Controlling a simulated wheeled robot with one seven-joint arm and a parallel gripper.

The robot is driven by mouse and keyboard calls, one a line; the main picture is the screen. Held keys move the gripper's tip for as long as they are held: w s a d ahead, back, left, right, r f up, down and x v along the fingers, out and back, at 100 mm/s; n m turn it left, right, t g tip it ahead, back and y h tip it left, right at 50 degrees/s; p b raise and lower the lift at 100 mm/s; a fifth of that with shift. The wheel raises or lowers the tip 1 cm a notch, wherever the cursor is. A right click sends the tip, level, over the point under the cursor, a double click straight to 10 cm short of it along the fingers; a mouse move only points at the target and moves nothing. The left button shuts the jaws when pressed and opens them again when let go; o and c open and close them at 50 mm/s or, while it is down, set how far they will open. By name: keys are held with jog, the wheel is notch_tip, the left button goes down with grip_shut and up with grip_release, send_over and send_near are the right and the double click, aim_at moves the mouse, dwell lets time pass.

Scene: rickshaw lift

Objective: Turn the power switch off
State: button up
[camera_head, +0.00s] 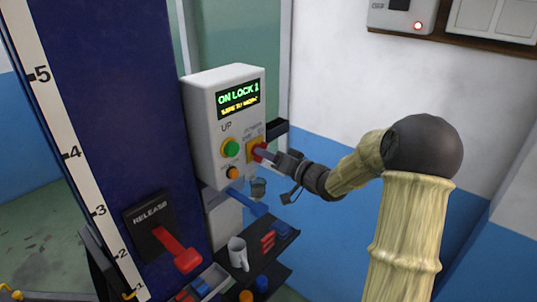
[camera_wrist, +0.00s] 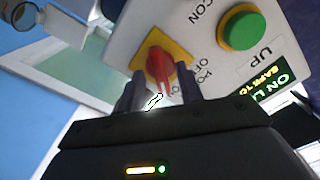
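The power switch is a red rotary handle (camera_wrist: 158,62) on a yellow square plate (camera_wrist: 176,48) on the white control box (camera_head: 198,125). In the head view the red handle (camera_head: 261,150) shows at the box's lower right, partly hidden by my gripper. My gripper (camera_wrist: 160,88) is open, with one dark finger on each side of the handle's end. Gaps show between the handle and both fingers, so I do not see it gripped. The handle points towards my gripper. In the head view my gripper (camera_head: 270,155) reaches the switch from the right. The box display (camera_head: 238,99) reads "ON LOCK 1".
A green UP button (camera_head: 231,148) and an orange button (camera_head: 232,172) sit left of the switch. A red RELEASE lever (camera_head: 182,254) is on the blue column at lower left. Below the box, a dark shelf holds a white mug (camera_head: 237,253) and small items.

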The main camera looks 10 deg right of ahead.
grip_shut()
jog(key=shift+f+n+b, duration=0.1)
jog(key=shift+n+b, duration=0.35)
jog(key=shift+n, duration=0.05)
jog(key=shift+n+b, duration=6.75)
jog(key=shift+n, duration=0.75)
